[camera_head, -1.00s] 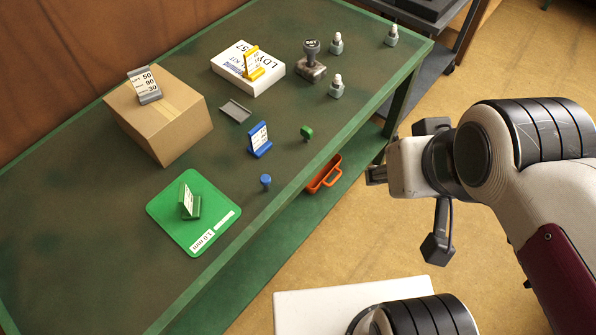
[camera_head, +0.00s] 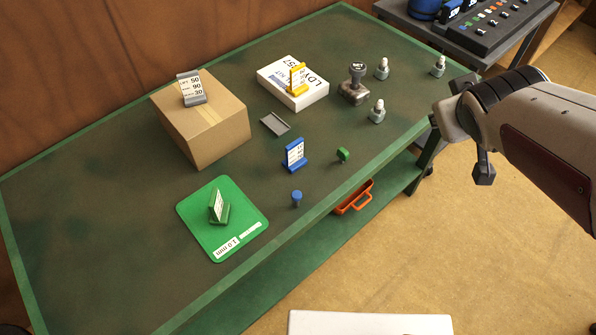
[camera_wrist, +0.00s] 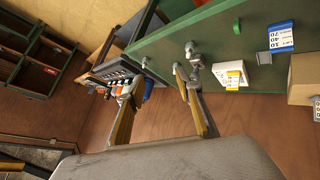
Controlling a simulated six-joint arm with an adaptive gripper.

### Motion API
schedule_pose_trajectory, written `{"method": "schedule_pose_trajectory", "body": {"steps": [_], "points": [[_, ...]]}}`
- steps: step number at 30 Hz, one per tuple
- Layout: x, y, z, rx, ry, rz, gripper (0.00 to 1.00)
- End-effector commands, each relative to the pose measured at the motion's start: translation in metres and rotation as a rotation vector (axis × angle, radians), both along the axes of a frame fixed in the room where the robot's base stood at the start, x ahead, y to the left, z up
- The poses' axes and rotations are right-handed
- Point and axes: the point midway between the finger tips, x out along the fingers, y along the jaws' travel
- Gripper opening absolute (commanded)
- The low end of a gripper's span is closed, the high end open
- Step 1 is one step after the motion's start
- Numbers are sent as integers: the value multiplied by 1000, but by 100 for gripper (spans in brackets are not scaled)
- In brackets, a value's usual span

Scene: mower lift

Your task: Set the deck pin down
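No object in view is labelled deck pin, so I cannot tell which one is meant. A blue-headed peg (camera_head: 296,197) and a green-headed peg (camera_head: 343,155) stand upright near the front edge of the green table (camera_head: 100,185). Grey fittings with white tops (camera_head: 377,113) stand at its right end, one (camera_head: 438,67) near the far right corner. My gripper (camera_wrist: 156,82) is open, its two fingers well apart, with nothing seen held between them. In the head view it is by the table's right edge, its fingertips mostly hidden.
A cardboard box (camera_head: 222,125), a white box (camera_head: 290,88) with a yellow stand, a grey stamp-like object (camera_head: 355,87), a small grey tray (camera_head: 275,124), a blue stand (camera_head: 294,155) and a green mat (camera_head: 195,215) with a green stand occupy the table. A dark cart (camera_head: 480,40) stands beyond.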

Motion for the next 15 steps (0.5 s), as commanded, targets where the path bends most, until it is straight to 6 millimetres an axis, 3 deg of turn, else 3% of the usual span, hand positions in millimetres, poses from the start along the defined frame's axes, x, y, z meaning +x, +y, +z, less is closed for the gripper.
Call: {"method": "schedule_pose_trajectory", "body": {"steps": [6, 15], "points": [[45, 3, -14, -65, -31, 125, 35], [96, 23, -44, -104, -65, 330, 35]]}}
